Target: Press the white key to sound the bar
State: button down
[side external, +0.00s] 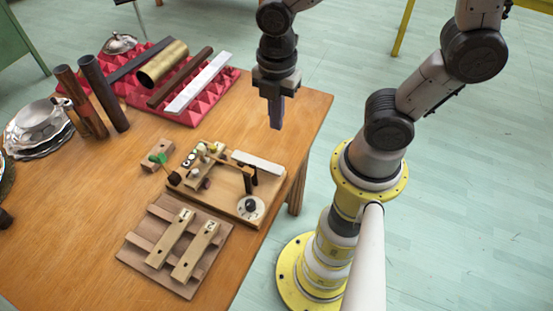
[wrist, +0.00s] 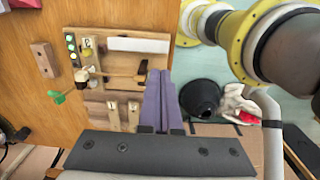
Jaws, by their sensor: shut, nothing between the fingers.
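A wooden board (side external: 215,194) near the table's right edge carries a long white strip (side external: 258,161), which looks like the white key. The strip also shows in the wrist view (wrist: 138,44), on the board's upper part. A dark post, a row of small round pieces and a white dial (side external: 250,207) share the board. A pale metal bar (side external: 198,81) lies on the red foam. My gripper (side external: 276,125) is above the table's right side, pointing down, apart from the strip. Its purple fingers (wrist: 159,73) are together and empty, just below and right of the strip in the wrist view.
A slatted wooden base (side external: 165,245) with two marked wooden keys is in front. A small block with a green piece (side external: 157,157) is left of the board. Red foam (side external: 130,90) bears tubes and bars; upright tubes and a cup (side external: 38,115) stand left.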

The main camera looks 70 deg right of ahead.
aim_at(278, 169)
jog(key=shift+s+a+f, duration=0.1)
jog(key=shift+f, duration=0.05)
notch_tip(278, 169, down, 14)
dwell(0.8)
jog(key=shift+s+f, duration=0.25)
jog(key=shift+f, duration=0.45)
jog(key=shift+r, duration=0.9)
